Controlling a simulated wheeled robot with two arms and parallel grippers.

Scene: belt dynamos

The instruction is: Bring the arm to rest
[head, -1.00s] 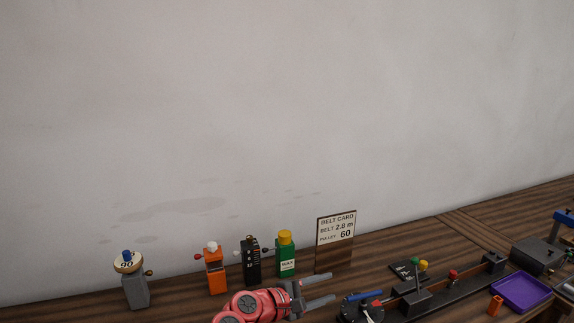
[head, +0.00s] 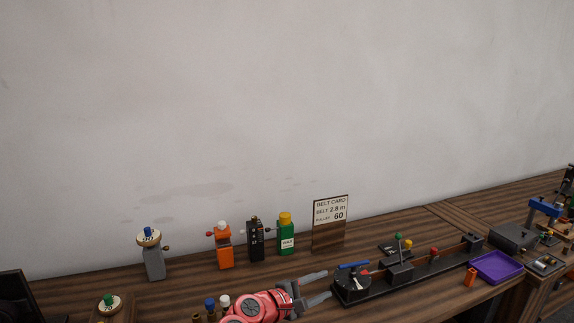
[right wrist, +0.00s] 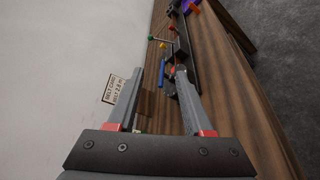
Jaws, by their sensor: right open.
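My right arm is red and grey and comes in from the bottom of the head view. Its gripper (head: 322,285) is open and empty, with its fingers pointing right toward a black dial device with a blue bar (head: 353,284). In the right wrist view the two fingers (right wrist: 158,98) stand apart with nothing between them; the belt card (right wrist: 115,90) shows beyond the left finger. My left gripper is not seen in either view.
A belt card (head: 330,224) reading 2.8 m and 60 stands at the back. Green (head: 286,236), black (head: 256,240), orange (head: 224,248) and grey (head: 154,262) items stand left of it. A long black rail (head: 430,264) and purple tray (head: 497,267) lie right. Bare wood lies in front of the card.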

